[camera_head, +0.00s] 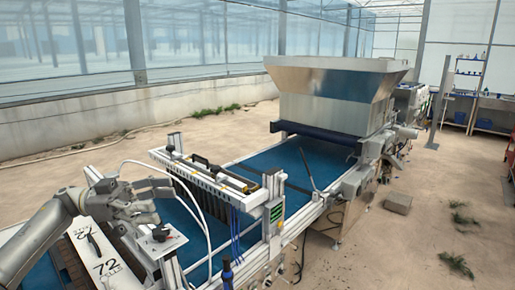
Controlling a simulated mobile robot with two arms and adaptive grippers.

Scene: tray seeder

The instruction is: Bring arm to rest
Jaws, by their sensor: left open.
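My left arm comes in from the left edge, and its left gripper (150,200) is open. The gripper is over the near left side of the tray seeder, close to a small metal plate with a dark knob (161,236). I cannot tell whether the fingers touch anything; nothing shows between them. The seeder's blue conveyor belt (285,160) runs back to a large metal hopper (335,95). My right gripper does not show.
A white frame bar with a row of nozzles (205,172) crosses the belt just right of the gripper. A white panel marked 72 (108,262) lies below the arm. A thin white hose curves past the gripper. Sandy floor (430,215) is open at right.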

